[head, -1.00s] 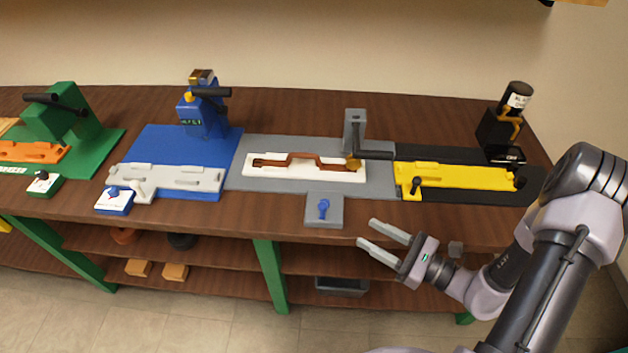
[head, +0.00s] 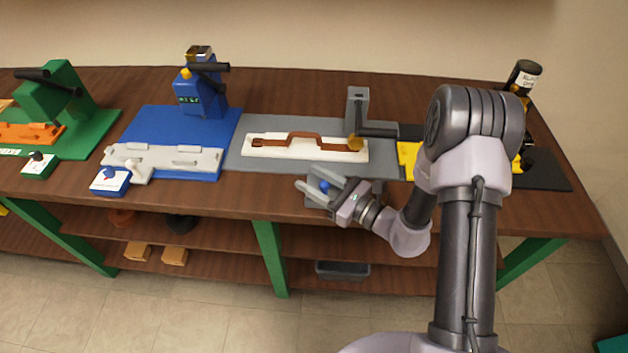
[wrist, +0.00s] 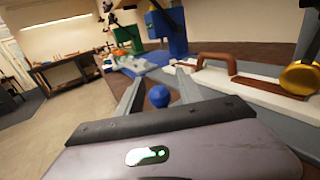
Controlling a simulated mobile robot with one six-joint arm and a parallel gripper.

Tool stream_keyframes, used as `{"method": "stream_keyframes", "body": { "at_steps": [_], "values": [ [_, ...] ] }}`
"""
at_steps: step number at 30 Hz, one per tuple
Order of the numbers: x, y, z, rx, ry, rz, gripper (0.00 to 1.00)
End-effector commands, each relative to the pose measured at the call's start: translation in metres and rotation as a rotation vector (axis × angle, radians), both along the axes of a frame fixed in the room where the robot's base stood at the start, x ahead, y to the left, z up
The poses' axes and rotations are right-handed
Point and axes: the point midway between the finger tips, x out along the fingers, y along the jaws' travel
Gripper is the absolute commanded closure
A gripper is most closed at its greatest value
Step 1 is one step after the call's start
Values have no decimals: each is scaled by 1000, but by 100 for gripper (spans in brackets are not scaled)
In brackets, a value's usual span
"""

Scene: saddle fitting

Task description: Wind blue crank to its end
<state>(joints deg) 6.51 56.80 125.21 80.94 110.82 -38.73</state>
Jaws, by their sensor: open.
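The blue crank (head: 325,186) has a round blue knob and stands on a small grey box (head: 314,201) at the front edge of the grey station. My gripper (head: 305,176) is open, with one finger on each side of the blue knob. In the wrist view the blue knob (wrist: 159,96) shows between the two spread fingers (wrist: 157,80), close to the palm. I cannot tell whether either finger touches it. The gripper hides part of the grey box and the crank's lower part.
Behind the crank, a white fixture (head: 290,152) with a brown handle lies on a grey mat (head: 240,140). A grey post (head: 357,100) with a black lever stands behind it. My arm covers much of the yellow fixture (head: 406,150).

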Motion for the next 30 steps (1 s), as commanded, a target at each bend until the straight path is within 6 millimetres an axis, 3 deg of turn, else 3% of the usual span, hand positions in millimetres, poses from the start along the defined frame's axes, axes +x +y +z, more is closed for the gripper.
{"method": "stream_keyframes", "body": {
  "at_steps": [5, 12, 22, 30],
  "values": [
    [0, 0, 0, 0, 0, 0, 57],
    [0, 0, 0, 0, 0, 0, 100],
    [0, -2, 0, 0, -1, 31, 100],
    [-5, -7, -2, -3, -3, 196, 100]
  ]
}}
